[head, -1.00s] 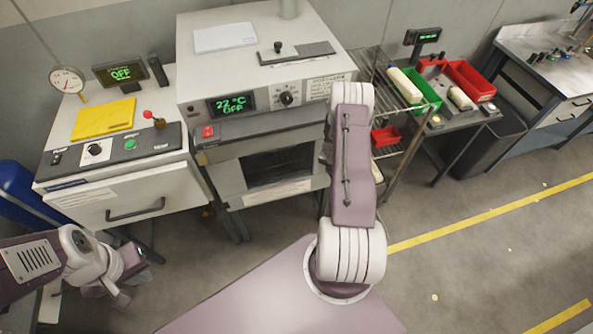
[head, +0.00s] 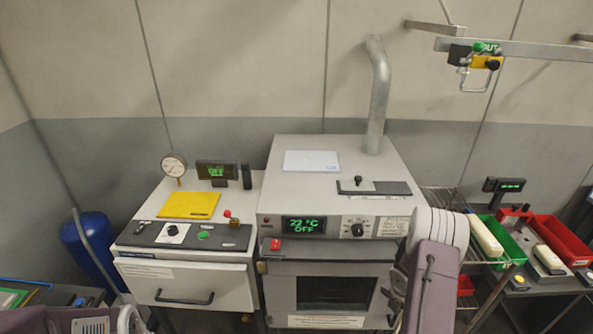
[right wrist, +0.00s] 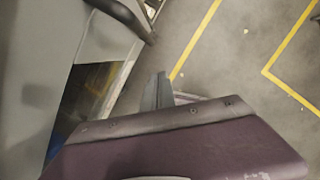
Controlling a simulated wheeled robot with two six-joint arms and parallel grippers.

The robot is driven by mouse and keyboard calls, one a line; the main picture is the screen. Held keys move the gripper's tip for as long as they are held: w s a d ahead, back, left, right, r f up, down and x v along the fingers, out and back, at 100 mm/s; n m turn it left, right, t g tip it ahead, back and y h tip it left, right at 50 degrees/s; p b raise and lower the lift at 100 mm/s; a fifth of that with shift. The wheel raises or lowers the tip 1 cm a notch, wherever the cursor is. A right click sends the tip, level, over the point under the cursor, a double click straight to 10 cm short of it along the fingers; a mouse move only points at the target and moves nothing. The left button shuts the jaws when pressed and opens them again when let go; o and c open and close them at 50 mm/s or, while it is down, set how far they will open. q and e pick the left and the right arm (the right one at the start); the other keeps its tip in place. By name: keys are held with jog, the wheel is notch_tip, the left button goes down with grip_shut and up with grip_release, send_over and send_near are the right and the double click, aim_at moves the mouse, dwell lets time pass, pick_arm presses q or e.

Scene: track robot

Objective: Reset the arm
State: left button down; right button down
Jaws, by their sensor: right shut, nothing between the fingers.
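My right arm (head: 430,285) rises in front of the right side of the oven (head: 335,190) in the head view, its gripper hidden or out of frame there. In the right wrist view my right gripper (right wrist: 158,92) shows as two grey fingers together, shut and empty, with floor beyond. Only a part of my left arm (head: 85,322) shows at the bottom left of the head view. My left gripper is out of view.
The oven display reads 22 °C OFF. Left of it stands a cabinet with a shut drawer (head: 185,283) and a yellow folder (head: 189,205). Red bins (head: 562,240) stand at the right. An overhead rail (head: 540,50) crosses the upper right.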

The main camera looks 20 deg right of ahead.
jog(key=a+r+m+b, duration=0.2)
jog(key=a+m+b, duration=0.9)
jog(key=a+m, duration=0.3)
jog(key=s+a+m+y+b, duration=0.1)
jog(key=s+a+m+b, duration=0.1)
jog(key=a, duration=0.5)
jog(key=s+a+m+y+b, duration=0.1)
jog(key=s+a+m+b, duration=0.1)
jog(key=s+a+m, duration=0.3)
jog(key=shift+s+a+r+m+y, duration=0.2)
jog(key=shift+s+a+m+y, duration=0.1)
jog(key=shift+a+m, duration=0.75)
jog(key=shift+w, duration=0.1)
jog(key=shift+d, duration=0.15)
